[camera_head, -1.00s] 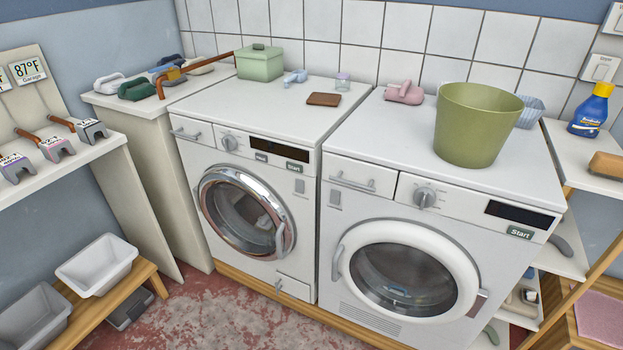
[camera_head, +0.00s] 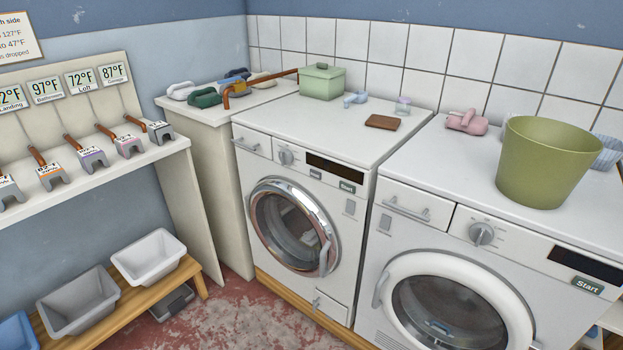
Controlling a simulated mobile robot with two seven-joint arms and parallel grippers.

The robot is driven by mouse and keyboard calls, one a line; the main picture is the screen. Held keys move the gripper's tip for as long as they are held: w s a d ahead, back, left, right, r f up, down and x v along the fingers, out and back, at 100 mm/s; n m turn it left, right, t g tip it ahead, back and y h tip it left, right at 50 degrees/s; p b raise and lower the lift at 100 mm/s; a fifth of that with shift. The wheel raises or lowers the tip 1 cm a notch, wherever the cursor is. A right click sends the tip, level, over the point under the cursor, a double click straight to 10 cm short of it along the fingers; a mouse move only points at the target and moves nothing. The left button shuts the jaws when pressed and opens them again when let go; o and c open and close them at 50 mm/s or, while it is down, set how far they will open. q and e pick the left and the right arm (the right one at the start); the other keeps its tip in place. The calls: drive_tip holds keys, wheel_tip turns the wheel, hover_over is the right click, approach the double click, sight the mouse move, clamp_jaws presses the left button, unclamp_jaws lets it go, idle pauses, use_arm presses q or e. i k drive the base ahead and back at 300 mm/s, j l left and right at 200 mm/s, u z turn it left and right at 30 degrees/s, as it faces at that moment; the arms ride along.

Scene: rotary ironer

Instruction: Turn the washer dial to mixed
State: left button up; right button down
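Two white front-loading machines stand side by side, and no label I can read tells which is the washer. The left machine (camera_head: 345,215) has a chrome-ringed round door (camera_head: 293,225), shut, and a small round dial (camera_head: 286,157) beside its drawer. The right machine (camera_head: 372,325) has a white-ringed door (camera_head: 449,308), shut, and a larger grey dial (camera_head: 482,234) with marks around it, too small to read. Each has a dark display and a Start button. Neither of my grippers is in view.
A green lidded box (camera_head: 322,82), a brown block (camera_head: 382,121) and a pink object (camera_head: 467,122) sit on the tops, with a large green bucket (camera_head: 545,160). A bench with tubs (camera_head: 148,257) stands at left. The red floor (camera_head: 225,318) before the left machine is clear.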

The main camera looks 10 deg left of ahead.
sight(286, 157)
drive_tip(key=i+j, duration=0.15)
drive_tip(key=j, duration=0.2)
drive_tip(key=i+j+z, duration=0.15)
drive_tip(key=j, duration=0.25)
drive_tip(key=i+j, duration=0.15)
drive_tip(key=j, duration=0.2)
drive_tip(key=i+j+z, duration=0.1)
drive_tip(key=j, duration=0.3)
drive_tip(key=i+j+z, duration=0.1)
drive_tip(key=j, duration=0.3)
drive_tip(key=i+j, duration=0.2)
drive_tip(key=j, duration=0.2)
